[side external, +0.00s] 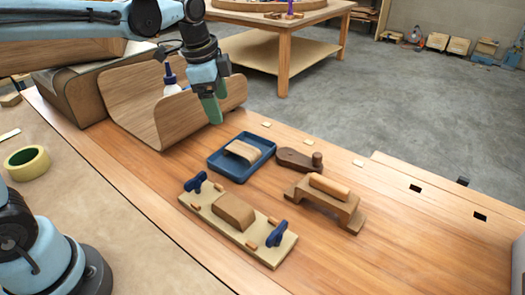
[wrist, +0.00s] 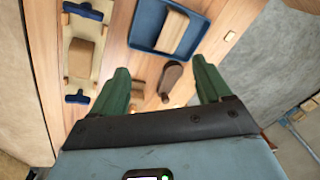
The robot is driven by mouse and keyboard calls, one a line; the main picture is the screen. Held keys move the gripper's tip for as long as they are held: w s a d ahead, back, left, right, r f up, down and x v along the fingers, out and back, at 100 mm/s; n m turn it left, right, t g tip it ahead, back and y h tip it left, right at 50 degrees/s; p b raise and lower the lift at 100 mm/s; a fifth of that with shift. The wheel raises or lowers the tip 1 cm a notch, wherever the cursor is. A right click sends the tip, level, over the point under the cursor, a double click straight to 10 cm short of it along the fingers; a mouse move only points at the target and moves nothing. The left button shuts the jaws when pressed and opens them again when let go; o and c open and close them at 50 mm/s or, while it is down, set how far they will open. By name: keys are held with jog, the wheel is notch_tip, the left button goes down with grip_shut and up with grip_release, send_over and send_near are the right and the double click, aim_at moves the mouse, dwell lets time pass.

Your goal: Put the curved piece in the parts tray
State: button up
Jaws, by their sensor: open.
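A pale wooden curved piece (side external: 243,151) lies inside the blue parts tray (side external: 222,171), its arched side up. My gripper (side external: 212,113) has green fingers. It is raised above and behind the tray at its upper left, apart from the piece. In the wrist view my gripper (wrist: 161,75) is open, with its fingers wide apart and nothing between them.
A clamping jig (side external: 270,251) with blue knobs and a brown block (side external: 235,211) stands in front of the tray. A dark wooden tool (side external: 298,160) and a wooden plane-like tool (side external: 327,201) are at right. Large bent wood shells (side external: 140,95) stand behind left. The bench's right side is mostly clear.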

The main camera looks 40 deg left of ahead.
jog(key=s+f+n+t, duration=0.4)
jog(key=s+n, duration=0.7)
jog(key=s, duration=0.1)
jog(key=shift+s+t, duration=0.25)
jog(key=shift+t, duration=0.05)
dwell(0.7)
